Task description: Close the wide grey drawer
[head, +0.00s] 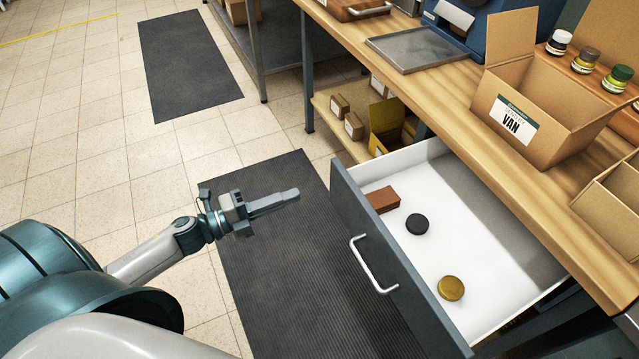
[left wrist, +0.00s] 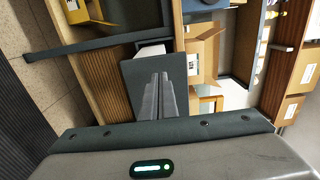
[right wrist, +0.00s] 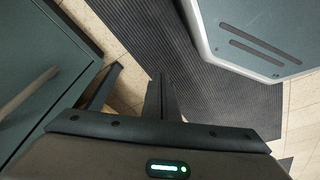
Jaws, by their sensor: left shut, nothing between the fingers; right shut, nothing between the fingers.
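The wide grey drawer (head: 365,225) stands pulled out from under the wooden workbench in the head view, its white inside showing. A metal bar handle (head: 366,265) is on its grey front. My left gripper (head: 297,192) is shut and empty, in front of the drawer front near its far end, with a gap between them in the picture. In the left wrist view, the left fingers (left wrist: 157,80) overlap a grey panel (left wrist: 133,78) that looks like the drawer front. My right gripper (right wrist: 160,80) is shut and empty in its wrist view, over the dark mat; it is not visible in the head view.
A brown block (head: 382,199), a black lid (head: 417,224) and a gold lid (head: 451,288) lie in the drawer. An open carton labelled VAN (head: 510,118) stands on the bench (head: 455,95). A dark floor mat (head: 270,250) lies before the drawer. A grey-green cabinet front (right wrist: 40,60) is near my right gripper.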

